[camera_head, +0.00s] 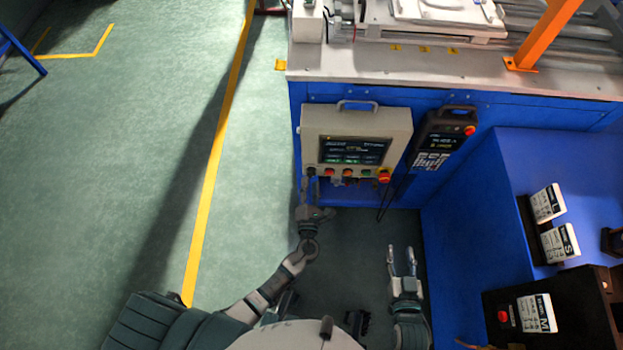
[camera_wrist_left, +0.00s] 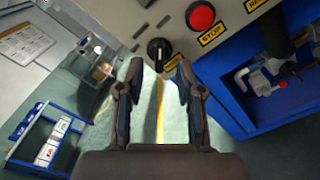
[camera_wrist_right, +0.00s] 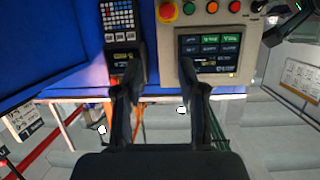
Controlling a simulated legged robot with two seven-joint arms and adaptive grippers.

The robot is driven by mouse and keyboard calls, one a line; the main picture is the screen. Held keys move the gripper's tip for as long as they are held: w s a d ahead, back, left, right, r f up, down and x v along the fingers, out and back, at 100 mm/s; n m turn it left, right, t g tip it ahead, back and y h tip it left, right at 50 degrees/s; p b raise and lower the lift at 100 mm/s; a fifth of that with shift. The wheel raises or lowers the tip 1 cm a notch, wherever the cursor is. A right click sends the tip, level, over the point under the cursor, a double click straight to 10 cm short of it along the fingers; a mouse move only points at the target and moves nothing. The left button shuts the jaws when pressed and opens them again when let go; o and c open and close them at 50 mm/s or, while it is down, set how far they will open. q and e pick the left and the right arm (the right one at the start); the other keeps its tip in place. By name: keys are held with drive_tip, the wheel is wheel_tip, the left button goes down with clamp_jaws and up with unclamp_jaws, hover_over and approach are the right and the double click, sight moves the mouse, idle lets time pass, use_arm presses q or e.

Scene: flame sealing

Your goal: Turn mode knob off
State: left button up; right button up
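The mode knob (camera_head: 311,171) is a black knob at the left end of the button row on the beige control box (camera_head: 313,127). In the left wrist view the knob (camera_wrist_left: 159,50) shows up close with a small light mark; its setting is not legible. My left gripper (camera_head: 311,187) is just below the knob in the head view. In the left wrist view its two fingers (camera_wrist_left: 160,72) are spread and empty, with the knob ahead, between and slightly beyond the tips. My right gripper (camera_head: 400,250) is open and empty, lower right of the box.
A red STOP button (camera_wrist_left: 201,16) sits beside the knob. An emergency stop (camera_head: 384,176) is at the box's right end. A handheld pendant (camera_head: 440,137) hangs to the right on the blue machine. Open green floor (camera_head: 110,150) lies to the left.

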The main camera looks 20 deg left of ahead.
sight(311, 174)
use_arm(q)
drive_tip(key=shift+x, duration=1.1)
use_arm(e)
drive_tip(key=shift+w+d+r+t+y, duration=0.1)
drive_tip(key=shift+w+r+t+y, duration=0.2)
drive_tip(key=shift+r+t, duration=0.2)
use_arm(q)
drive_tip(key=shift+d, duration=0.2)
clamp_jaws()
drive_tip(key=shift+a, duration=0.2)
